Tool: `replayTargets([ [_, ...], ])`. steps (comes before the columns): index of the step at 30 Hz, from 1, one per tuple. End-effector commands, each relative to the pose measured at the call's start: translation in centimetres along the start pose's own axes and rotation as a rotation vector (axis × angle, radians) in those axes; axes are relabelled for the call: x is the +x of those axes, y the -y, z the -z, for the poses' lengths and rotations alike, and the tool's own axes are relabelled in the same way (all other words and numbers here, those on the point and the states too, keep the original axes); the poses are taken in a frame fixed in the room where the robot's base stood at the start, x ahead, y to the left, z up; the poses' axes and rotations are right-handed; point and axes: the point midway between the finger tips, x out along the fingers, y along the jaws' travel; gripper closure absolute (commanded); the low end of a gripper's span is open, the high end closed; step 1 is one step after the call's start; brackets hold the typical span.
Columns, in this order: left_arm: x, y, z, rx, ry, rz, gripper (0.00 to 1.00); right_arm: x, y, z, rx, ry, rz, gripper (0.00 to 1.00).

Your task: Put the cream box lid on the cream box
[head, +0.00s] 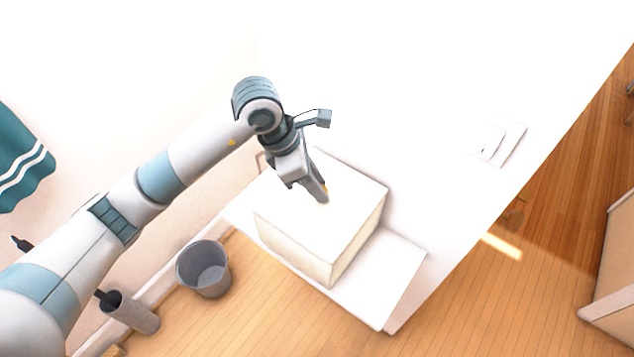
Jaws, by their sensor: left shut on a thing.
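The cream box (297,250) stands on a low white surface below the middle of the view. A flat cream top, which I take to be the cream box lid (345,195), covers it. I cannot make out a seam or gap between the lid and the box walls. My left gripper (322,198) points down at the lid from the upper left, its fingertips at the lid's top. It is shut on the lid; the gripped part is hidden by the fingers. My right gripper is not in view.
The white surface (395,290) has bare room right of the box. A grey bin (204,268) stands on the wooden floor at the lower left. A white wall rises behind, with a switch plate (497,143). A teal striped cloth (22,155) hangs at the far left.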

Motion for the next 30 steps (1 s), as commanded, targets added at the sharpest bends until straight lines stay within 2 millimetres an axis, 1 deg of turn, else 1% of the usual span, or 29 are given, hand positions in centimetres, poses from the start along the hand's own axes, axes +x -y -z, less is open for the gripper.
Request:
replayTargets([
  [1, 0.22, -0.04, 0.07, 0.001, 0.001, -0.001, 1.00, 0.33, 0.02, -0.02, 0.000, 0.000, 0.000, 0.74],
  [5, 0.39, -0.04, 0.14, 0.000, 0.002, -0.002, 1.00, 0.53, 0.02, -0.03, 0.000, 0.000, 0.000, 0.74],
  [22, 0.41, -0.05, 0.15, 0.000, 0.002, -0.002, 1.00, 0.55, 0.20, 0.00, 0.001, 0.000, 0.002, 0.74],
  [23, 0.41, -0.05, 0.15, 0.000, 0.002, -0.002, 0.74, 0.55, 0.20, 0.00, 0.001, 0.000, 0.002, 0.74],
  [24, 0.41, -0.05, 0.15, 0.000, 0.002, -0.002, 0.64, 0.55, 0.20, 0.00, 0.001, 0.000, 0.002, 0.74],
  [25, 0.42, -0.05, 0.15, 0.000, 0.002, -0.002, 0.57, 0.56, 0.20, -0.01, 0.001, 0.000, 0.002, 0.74],
  [26, 0.42, -0.05, 0.15, 0.000, 0.002, -0.002, 0.54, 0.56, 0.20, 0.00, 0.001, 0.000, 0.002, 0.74],
  [30, 0.44, -0.04, 0.17, 0.000, 0.001, -0.001, 0.54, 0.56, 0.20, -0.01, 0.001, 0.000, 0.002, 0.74],
])
